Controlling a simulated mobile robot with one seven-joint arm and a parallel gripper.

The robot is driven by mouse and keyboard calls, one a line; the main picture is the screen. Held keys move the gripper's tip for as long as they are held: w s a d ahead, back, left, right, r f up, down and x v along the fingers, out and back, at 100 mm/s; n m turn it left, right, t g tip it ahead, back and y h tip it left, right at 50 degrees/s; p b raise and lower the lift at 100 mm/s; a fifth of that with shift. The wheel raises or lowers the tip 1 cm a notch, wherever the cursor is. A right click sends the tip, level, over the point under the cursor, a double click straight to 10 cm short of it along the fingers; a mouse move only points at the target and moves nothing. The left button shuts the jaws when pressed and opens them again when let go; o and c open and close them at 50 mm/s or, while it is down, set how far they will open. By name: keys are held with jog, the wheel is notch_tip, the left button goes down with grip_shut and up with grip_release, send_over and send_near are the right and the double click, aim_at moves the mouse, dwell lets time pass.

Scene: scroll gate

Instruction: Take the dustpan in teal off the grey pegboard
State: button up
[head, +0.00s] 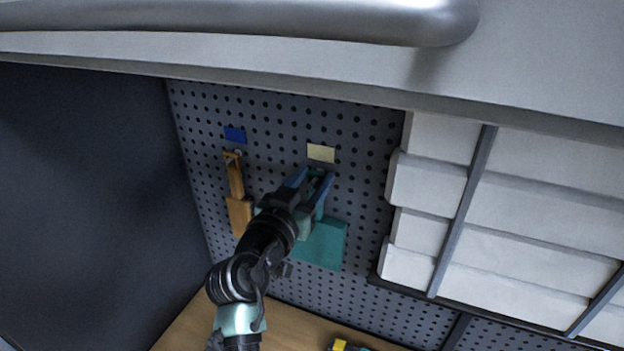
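The teal dustpan (322,245) hangs on the grey pegboard (355,120), its flat pan low and to the right of my gripper. My gripper (316,178) is at the board, over the upper part of the dustpan and just below a pale yellow label (321,153). The dustpan's handle and its peg are hidden behind my gripper and wrist. The two fingers show some space between them, but I cannot tell whether they touch or hold the handle.
White drawers or bins (425,185) stand out on the right. A thick grey bar (250,22) crosses the top. A wooden surface (290,328) lies below, with a yellow-and-green item (340,345).

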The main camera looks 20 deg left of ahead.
grip_shut()
jog(key=shift+r, duration=0.4)
jog(key=shift+s, duration=0.1)
jog(key=s, duration=0.7)
jog(key=shift+s+a+b, duration=0.15)
jog(key=shift+b, duration=0.15)
dwell(0.6)
jog(key=s+b, duration=0.1)
jog(key=s, duration=0.7)
jog(key=shift+a, duration=0.15)
dwell(0.4)
